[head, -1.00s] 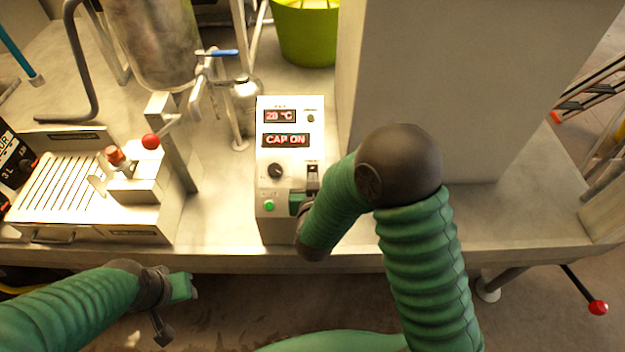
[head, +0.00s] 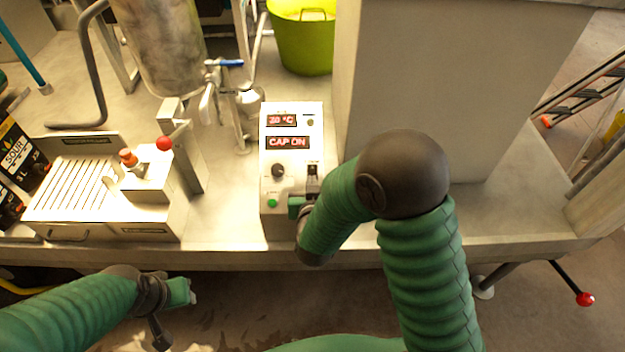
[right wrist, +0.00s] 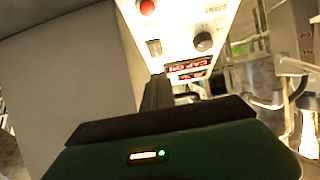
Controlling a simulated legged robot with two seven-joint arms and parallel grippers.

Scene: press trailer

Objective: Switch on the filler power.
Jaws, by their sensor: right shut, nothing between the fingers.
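The white control box (head: 291,230) stands on the metal deck with two red displays; the lower reads CAP ON. It has a black knob (head: 278,170), a black switch (head: 312,171) and a green button (head: 272,203). My right gripper (head: 296,206) is shut and empty, low in front of the panel beside the green button. In the right wrist view its dark fingers (right wrist: 157,92) point at the panel, below a slot-like switch (right wrist: 154,47); a red button (right wrist: 147,7) and the knob (right wrist: 203,41) also show. Contact cannot be told. My left gripper (head: 188,291) is off the deck's front edge, its jaws unclear.
A grey column (head: 430,90) is close on the right. A green bucket (head: 300,40) stands behind.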

